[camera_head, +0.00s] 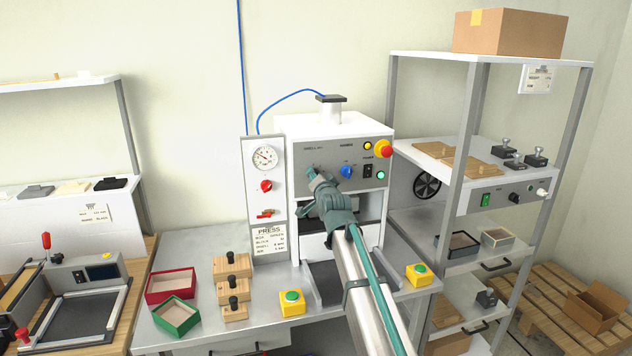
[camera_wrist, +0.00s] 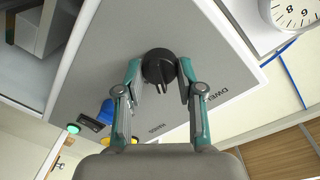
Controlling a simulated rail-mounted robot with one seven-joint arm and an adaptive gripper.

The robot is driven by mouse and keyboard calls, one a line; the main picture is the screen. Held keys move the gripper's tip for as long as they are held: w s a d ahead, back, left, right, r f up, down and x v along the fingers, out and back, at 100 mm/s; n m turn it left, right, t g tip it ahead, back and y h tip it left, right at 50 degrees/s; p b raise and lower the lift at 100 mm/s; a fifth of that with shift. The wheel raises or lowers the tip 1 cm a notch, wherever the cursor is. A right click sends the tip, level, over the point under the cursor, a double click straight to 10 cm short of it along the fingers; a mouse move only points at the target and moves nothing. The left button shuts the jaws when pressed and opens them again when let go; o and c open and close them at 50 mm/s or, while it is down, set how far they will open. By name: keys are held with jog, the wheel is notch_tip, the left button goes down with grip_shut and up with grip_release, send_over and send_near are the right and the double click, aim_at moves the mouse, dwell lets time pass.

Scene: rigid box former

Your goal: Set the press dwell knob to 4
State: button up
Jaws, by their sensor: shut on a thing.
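The black dwell knob (camera_wrist: 158,62) is on the grey control panel of the white press (camera_head: 340,135), beside a printed label reading DWELL in the wrist view. My gripper (camera_wrist: 160,72) has one fingertip on each side of the knob and is shut on it. In the head view my gripper (camera_head: 316,178) reaches the left part of the panel and covers the knob. A ridge on the knob points toward the bottom of the wrist view. No scale numbers around the knob are readable, so its setting cannot be told.
A blue knob (camera_head: 346,172), a black switch (camera_head: 367,170), a green button (camera_head: 381,175) and a red emergency stop (camera_head: 383,148) sit to the right on the panel. A gauge (camera_head: 264,157) and red knob (camera_head: 266,186) are on the left side panel. Wooden blocks (camera_head: 232,290) stand on the bench.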

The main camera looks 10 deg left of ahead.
jog(key=shift+m, duration=0.5)
jog(key=o, duration=1.1)
jog(key=shift+o, duration=0.2)
jog(key=v, duration=1.2)
